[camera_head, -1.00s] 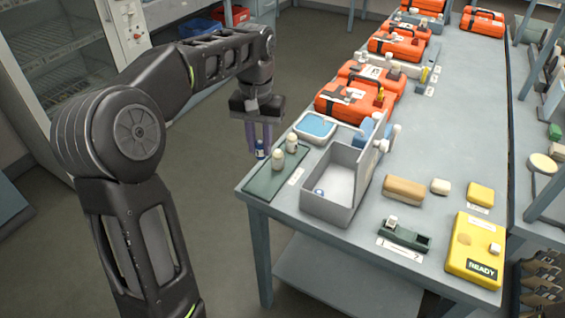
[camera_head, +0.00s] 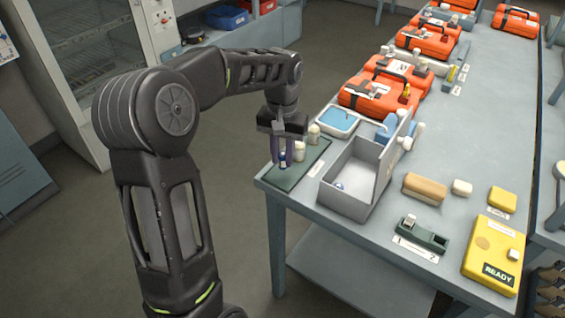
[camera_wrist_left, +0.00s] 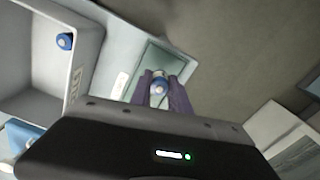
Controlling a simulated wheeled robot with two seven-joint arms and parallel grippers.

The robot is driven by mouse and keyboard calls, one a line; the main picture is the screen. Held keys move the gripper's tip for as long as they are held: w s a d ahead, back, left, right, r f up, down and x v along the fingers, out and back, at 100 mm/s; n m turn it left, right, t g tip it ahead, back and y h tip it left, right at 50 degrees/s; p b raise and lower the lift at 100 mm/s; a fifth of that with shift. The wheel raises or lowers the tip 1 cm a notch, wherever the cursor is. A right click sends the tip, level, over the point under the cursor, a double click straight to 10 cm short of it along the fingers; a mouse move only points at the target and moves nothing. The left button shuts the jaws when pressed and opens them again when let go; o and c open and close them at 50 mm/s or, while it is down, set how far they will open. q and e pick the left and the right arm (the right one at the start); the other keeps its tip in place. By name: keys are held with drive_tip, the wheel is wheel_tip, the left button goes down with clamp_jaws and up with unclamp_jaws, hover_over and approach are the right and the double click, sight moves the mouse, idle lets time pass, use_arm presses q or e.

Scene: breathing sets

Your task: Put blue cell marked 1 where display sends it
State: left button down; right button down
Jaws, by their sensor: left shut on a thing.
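My left gripper (camera_head: 282,163) points down and is shut on a small blue cell (camera_head: 284,157), which also shows between the fingers in the left wrist view (camera_wrist_left: 158,87). The cell is over the left part of the dark green mat (camera_head: 290,180); I cannot tell whether it touches. Its number cannot be read. Two cream-topped cells (camera_head: 313,133) stand on the mat behind the gripper. Another blue-rimmed cell (camera_wrist_left: 64,41) lies inside the open grey box (camera_head: 352,202). The yellow device (camera_head: 484,262) has a display reading READY (camera_head: 498,274). My right gripper is out of view.
A dark green holder (camera_head: 423,238) with a label stands at the table's front. A blue-topped tray (camera_head: 337,121) and orange cases (camera_head: 378,97) stand farther back. The box's raised lid (camera_head: 394,160) is an obstacle.

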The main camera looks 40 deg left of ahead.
sight(282, 168)
use_arm(q)
drive_tip(key=shift+f, duration=1.5)
drive_tip(key=shift+f, duration=0.15)
drive_tip(key=c, duration=1.2)
unclamp_jaws()
drive_tip(key=shift+c, duration=0.2)
wheel_tip(282, 168, up, 12)
drive_tip(key=shift+r, duration=0.2)
